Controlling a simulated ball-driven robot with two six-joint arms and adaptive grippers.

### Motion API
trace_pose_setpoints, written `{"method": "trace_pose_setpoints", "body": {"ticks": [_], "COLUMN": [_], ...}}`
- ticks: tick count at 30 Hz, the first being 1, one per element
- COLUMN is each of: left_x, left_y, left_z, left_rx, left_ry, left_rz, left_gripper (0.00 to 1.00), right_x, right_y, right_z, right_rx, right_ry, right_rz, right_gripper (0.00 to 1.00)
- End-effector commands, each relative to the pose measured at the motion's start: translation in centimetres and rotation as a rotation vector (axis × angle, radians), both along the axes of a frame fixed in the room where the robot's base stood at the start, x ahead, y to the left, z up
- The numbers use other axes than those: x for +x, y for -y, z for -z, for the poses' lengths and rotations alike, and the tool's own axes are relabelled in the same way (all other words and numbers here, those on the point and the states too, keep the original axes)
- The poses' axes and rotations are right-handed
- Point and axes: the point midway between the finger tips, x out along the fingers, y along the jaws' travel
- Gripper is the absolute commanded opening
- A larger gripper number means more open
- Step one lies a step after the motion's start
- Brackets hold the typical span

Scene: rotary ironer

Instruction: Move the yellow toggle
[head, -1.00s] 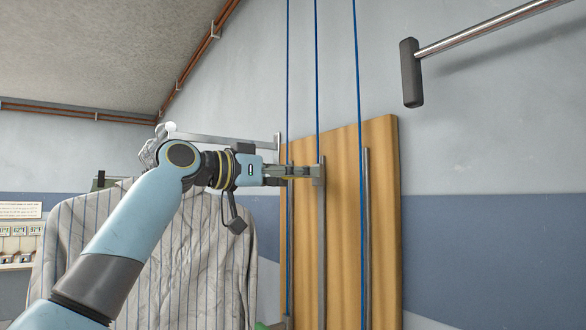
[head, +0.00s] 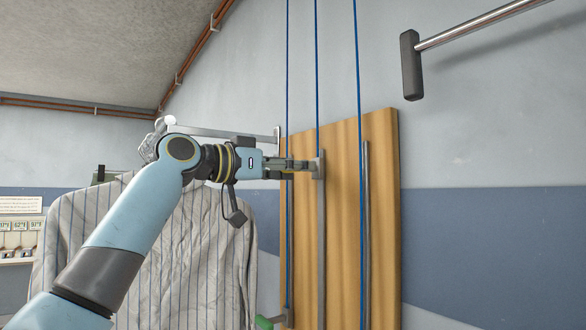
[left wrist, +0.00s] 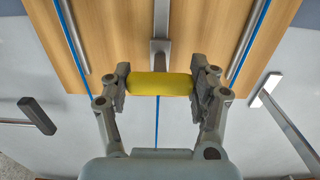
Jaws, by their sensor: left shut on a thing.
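The yellow toggle (left wrist: 160,84) is a short rounded cylinder between the two fingers of my left gripper (left wrist: 160,92), which touch its ends. It sits at the end of a grey metal bar (left wrist: 160,52) in front of the wooden board (left wrist: 210,50). In the head view my left gripper (head: 312,165) is at the top of the middle metal strip (head: 321,240) on the board (head: 384,200); the yellow toggle is hidden there by the fingers. My right gripper is not in view.
Blue cords (head: 358,80) run vertically in front of the board. A striped cloth (head: 215,240) hangs behind my left arm. A metal rod with a dark end (head: 411,65) projects at upper right. A green thing (head: 264,322) shows low at the board's left edge.

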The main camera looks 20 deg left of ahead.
Motion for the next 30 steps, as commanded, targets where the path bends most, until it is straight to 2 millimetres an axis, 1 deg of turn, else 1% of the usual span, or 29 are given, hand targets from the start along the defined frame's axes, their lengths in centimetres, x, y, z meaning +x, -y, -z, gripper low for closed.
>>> {"method": "trace_pose_setpoints", "body": {"ticks": [5, 8, 11, 18, 24, 27, 30], "left_x": [0.0, 0.0, 0.0, 0.0, 0.0, 0.0, 0.0], "left_y": [0.0, 0.0, 0.0, 0.0, 0.0, 0.0, 0.0], "left_z": [2.5, 5.0, 8.1, 17.0, 24.0, 27.1, 29.6], "left_rx": [0.002, 0.004, 0.003, 0.004, 0.004, 0.004, 0.003], "left_ry": [-0.005, -0.008, -0.010, -0.015, -0.017, -0.016, -0.017], "left_rz": [0.000, 0.001, 0.000, 0.002, 0.002, 0.002, 0.002], "left_gripper": [0.03, 0.03, 0.03, 0.03, 0.03, 0.03, 0.03], "right_x": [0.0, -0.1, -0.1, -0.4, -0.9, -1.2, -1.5], "right_y": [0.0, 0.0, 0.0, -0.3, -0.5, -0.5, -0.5], "right_z": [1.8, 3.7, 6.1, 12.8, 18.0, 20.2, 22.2], "right_rx": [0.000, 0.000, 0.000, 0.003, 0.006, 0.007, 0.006], "right_ry": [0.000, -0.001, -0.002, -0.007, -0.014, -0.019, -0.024], "right_rz": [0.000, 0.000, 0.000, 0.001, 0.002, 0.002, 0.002], "right_gripper": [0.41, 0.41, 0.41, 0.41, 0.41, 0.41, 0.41]}}
